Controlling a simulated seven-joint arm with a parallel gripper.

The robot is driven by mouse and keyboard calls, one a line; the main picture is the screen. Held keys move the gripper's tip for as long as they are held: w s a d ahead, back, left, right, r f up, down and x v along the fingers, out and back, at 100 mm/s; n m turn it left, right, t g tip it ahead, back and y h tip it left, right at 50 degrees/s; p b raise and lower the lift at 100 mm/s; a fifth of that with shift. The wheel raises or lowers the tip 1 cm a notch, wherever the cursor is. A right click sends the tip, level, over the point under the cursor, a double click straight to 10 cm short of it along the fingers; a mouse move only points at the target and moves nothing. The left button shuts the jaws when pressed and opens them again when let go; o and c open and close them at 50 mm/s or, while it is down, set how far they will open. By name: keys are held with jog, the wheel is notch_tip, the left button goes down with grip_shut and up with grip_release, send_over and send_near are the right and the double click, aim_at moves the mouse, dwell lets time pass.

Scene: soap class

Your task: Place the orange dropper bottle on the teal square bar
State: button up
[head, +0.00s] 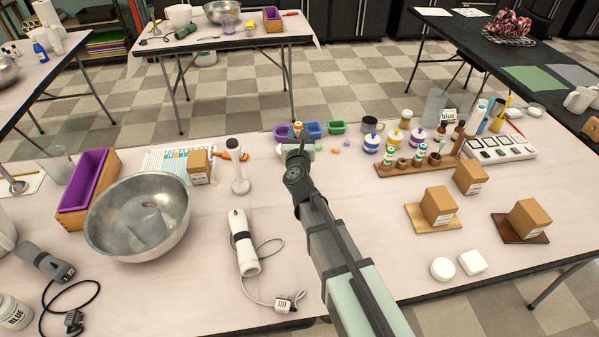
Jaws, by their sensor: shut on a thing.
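My gripper (298,143) is at the far middle of the table, near the small coloured silicone molds. It is shut on the orange dropper bottle (298,126), whose orange and white top shows just beyond the jaws. My gripper hides the lower part of the bottle, so I cannot tell whether it touches anything below. A pale greenish piece (312,149) shows beside and under the jaws. It may be the teal square bar, but it is mostly hidden.
Purple (281,132), blue (315,129) and green (337,127) molds stand close around my gripper. A wooden rack (387,169) with small bottles is to the right. A white stick blender (238,168) and a steel bowl (138,217) are to the left.

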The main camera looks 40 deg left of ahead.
jog(key=shift+h, duration=0.3)
jog(key=f, duration=0.3)
jog(key=s+d+f, duration=0.1)
jog(key=f, duration=0.1)
jog(key=shift+f, duration=2.45)
jog(key=shift+f, duration=0.15)
jog(key=o, duration=1)
jog(key=shift+s+d, duration=0.15)
jog(key=shift+d, duration=0.05)
jog(key=v, duration=1.1)
jog(key=shift+s, duration=0.3)
